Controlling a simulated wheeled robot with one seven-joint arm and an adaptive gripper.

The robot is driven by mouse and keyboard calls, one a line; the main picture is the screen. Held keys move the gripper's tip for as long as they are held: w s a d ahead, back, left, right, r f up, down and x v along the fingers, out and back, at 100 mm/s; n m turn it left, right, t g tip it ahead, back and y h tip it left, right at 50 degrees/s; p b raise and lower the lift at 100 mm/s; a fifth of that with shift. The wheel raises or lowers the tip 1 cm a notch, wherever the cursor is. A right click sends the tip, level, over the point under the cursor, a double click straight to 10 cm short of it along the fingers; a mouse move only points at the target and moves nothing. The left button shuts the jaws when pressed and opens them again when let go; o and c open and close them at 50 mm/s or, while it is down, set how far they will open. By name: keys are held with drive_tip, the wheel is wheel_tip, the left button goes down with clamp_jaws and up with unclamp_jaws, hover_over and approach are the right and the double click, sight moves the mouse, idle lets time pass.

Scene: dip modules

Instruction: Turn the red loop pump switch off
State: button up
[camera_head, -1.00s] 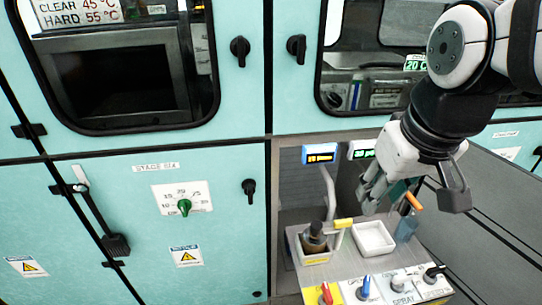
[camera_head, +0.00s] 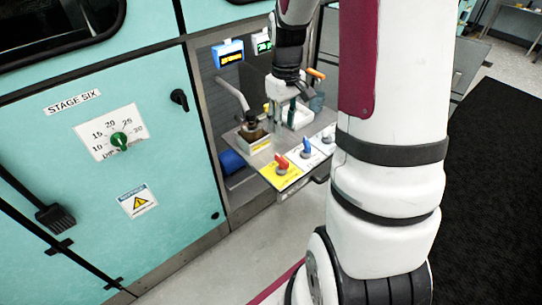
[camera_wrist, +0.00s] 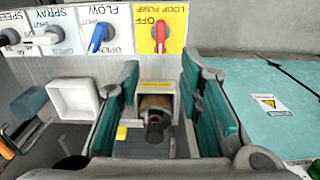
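The red loop pump switch (camera_head: 282,162) sits on a yellow plate (camera_head: 276,176) at the near left of the panel shelf. In the wrist view the red switch (camera_wrist: 160,36) shows upside down on its yellow plate, with OFF and LOOP PUMP lettering. Its handle points toward the bottom of that picture; I cannot tell its setting for sure. My gripper (camera_head: 281,118) is over the back of the shelf, apart from the switch. In the wrist view my gripper (camera_wrist: 161,75) is open, its teal pads wide apart with nothing held between them.
A blue-handled switch (camera_head: 306,147) is beside the red one, with more switches further along. A brown bottle (camera_wrist: 154,122) stands in a holder below the open fingers. A white tray (camera_wrist: 75,98) and a metal pipe (camera_head: 232,92) are close by.

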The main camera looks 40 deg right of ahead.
sight(282, 158)
wheel_tip(282, 158, down, 13)
drive_tip(key=shift+f+b, duration=0.2)
drive_tip(key=shift+b, duration=0.75)
clamp_jaws()
